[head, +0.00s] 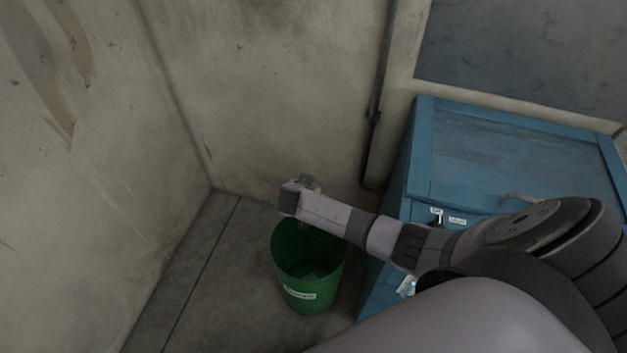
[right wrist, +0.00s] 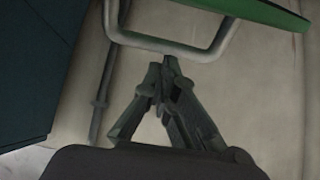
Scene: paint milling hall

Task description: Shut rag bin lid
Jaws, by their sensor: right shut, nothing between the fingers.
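The green rag bin (head: 307,285) stands on the floor in the head view, with a white label on its front. Its mouth is open and some dark contents show inside. My right arm reaches in from the right, across the bin's back rim. In the right wrist view my right gripper (right wrist: 164,85) is shut and empty. Just beyond its fingertips is a grey metal loop (right wrist: 180,50), and a green edge (right wrist: 245,10), apparently the lid, shows above it. The lid is hard to make out in the head view. My left gripper is out of view.
A blue cabinet (head: 510,150) with small labels stands right of the bin. A dark pipe (head: 375,115) runs down the wall behind. Stained walls (head: 255,90) meet in a corner behind the bin. The floor (head: 215,280) left of the bin is clear.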

